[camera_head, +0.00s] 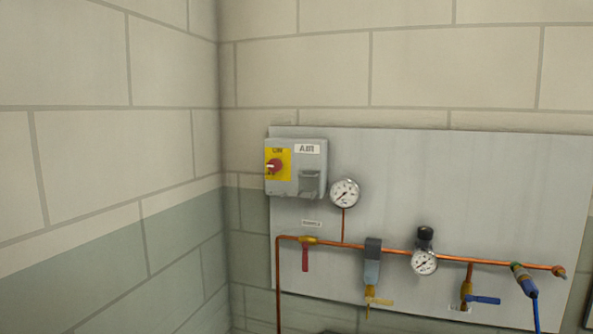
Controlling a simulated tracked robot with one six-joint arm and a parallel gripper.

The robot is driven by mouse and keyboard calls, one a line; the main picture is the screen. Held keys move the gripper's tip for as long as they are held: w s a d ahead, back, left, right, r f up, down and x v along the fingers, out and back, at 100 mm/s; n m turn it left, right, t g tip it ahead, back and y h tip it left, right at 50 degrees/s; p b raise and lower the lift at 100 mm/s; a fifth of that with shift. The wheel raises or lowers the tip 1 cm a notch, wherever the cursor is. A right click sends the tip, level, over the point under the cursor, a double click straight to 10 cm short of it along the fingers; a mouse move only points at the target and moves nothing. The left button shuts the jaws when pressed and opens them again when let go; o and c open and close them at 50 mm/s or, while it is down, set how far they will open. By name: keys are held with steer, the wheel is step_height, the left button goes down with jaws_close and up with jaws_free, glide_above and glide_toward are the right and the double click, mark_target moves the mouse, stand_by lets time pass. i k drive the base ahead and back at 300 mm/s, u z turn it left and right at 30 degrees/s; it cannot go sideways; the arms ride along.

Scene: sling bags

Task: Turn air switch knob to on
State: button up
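The air switch is a grey box (309,180) on the wall panel, with a white label reading "AIR" (307,149). Its red knob (273,167) sits on a yellow plate (285,154) at the box's left side, with lettering above the knob that seems to read "ON". The knob's exact angle is too small to tell. My gripper does not show in this view.
A grey panel (450,200) carries a copper pipe (395,252), two gauges (345,192) (424,262), a red-handled valve (306,258), a filter unit (372,262) and a blue-handled valve (484,299). A block wall corner stands close left of the box. The space in front looks clear.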

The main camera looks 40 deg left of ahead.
mark_target(274, 165)
steer(key=u, duration=1.55)
